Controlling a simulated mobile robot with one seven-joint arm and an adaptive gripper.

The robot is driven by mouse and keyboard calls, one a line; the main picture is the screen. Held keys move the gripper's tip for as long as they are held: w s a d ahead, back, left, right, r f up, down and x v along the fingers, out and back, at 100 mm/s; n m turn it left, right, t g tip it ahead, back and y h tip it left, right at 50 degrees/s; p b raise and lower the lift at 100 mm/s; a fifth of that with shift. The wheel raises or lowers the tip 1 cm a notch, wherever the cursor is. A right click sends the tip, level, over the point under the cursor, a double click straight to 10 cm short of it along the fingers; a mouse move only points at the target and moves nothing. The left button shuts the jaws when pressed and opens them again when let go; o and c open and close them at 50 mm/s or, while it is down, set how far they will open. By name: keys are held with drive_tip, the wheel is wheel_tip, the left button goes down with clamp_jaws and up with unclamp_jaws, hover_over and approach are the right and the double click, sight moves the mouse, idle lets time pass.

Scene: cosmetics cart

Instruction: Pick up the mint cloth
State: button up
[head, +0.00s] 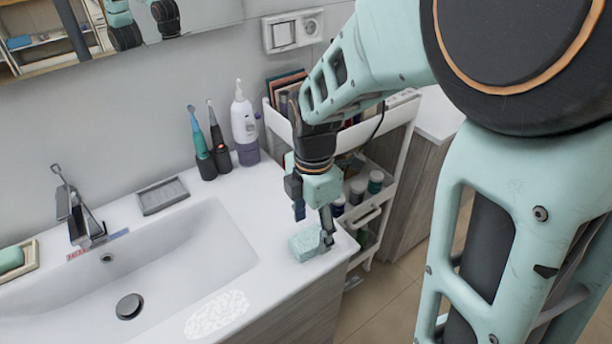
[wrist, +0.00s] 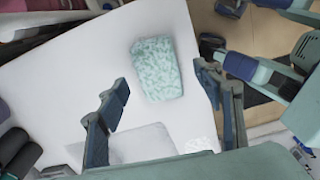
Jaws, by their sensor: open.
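The mint cloth (head: 305,243) is a small, pale green mottled block on the white counter, right of the sink near the counter's right edge. In the wrist view the cloth (wrist: 157,68) lies flat, ahead of the fingertips and between their lines. My gripper (head: 314,222) is above the cloth, pointing down. In the wrist view my gripper (wrist: 163,83) has its two fingers wide apart with nothing between them. In the head view the right finger covers part of the cloth's right side. I cannot tell the exact height of the fingertips above the counter.
The sink basin (head: 170,255) and faucet (head: 85,222) are to the left. Two electric toothbrushes (head: 209,143) and a white and purple bottle (head: 244,128) stand behind. A cart (head: 400,112) with bottles stands beside the counter's right edge. The counter around the cloth is clear.

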sight(310, 237)
drive_tip(key=f, duration=0.4)
drive_tip(key=shift+w+a+f, duration=0.1)
drive_tip(key=shift+a, duration=0.1)
drive_tip(key=shift+c, duration=0.4)
drive_tip(key=c, duration=1.2)
